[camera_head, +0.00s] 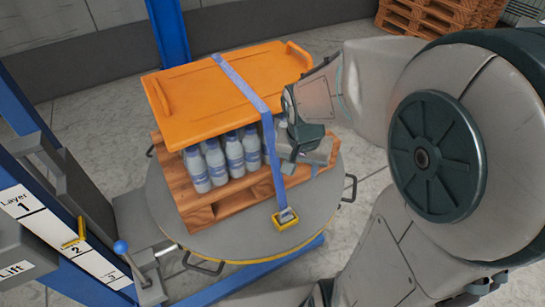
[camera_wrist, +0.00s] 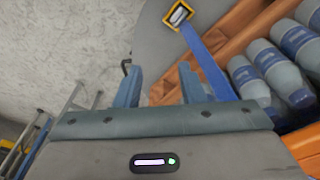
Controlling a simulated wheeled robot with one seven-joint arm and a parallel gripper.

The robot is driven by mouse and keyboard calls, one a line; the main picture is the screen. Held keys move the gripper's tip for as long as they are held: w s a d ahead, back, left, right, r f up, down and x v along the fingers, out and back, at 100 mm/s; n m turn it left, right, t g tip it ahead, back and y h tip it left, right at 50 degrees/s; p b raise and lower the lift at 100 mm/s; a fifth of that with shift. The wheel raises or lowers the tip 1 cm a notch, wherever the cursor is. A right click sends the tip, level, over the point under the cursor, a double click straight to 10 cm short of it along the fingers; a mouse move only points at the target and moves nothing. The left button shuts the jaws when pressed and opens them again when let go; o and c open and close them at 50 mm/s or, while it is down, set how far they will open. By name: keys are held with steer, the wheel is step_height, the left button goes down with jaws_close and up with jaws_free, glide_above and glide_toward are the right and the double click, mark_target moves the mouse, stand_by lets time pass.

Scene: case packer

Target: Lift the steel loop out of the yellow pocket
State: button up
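The steel loop (camera_head: 287,214) sits in the yellow pocket (camera_head: 285,224) on the near rim of the round grey turntable (camera_head: 240,237), at the lower end of a blue strap (camera_head: 246,86). In the wrist view the loop (camera_wrist: 179,14) and the yellow-framed pocket (camera_wrist: 168,21) are at the top, beyond my fingertips. My gripper (camera_wrist: 160,80) is open, its two fingers apart with nothing between them. In the head view my gripper (camera_head: 298,160) is above the pallet's right side, up and away from the loop; its fingertips are hard to make out.
A wooden pallet (camera_head: 201,215) on the turntable carries several bottles (camera_head: 234,152) under an orange tray (camera_head: 215,98). The strap crosses the tray. Black handles (camera_head: 203,265) stick out from the turntable rim. A blue-knobbed lever (camera_head: 121,247) and layer panel stand left. Floor in front is clear.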

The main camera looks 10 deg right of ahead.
mark_target(291, 209)
steer(key=shift+w+d+f+m+g+y+b, duration=0.15)
steer(key=shift+w+f+m+b, duration=0.95)
steer(key=shift+f, duration=3.6)
steer(key=shift+w+a+f+m+g+y+b, duration=0.2)
steer(key=shift+w+f+m+b, duration=0.85)
steer(key=shift+f, duration=3.6)
steer(key=shift+w+d+f+m+g+y+b, duration=0.2)
steer(key=shift+w+f+m+b, duration=0.9)
steer(key=shift+f, duration=3.6)
steer(key=shift+s, duration=0.1)
jaws_close()
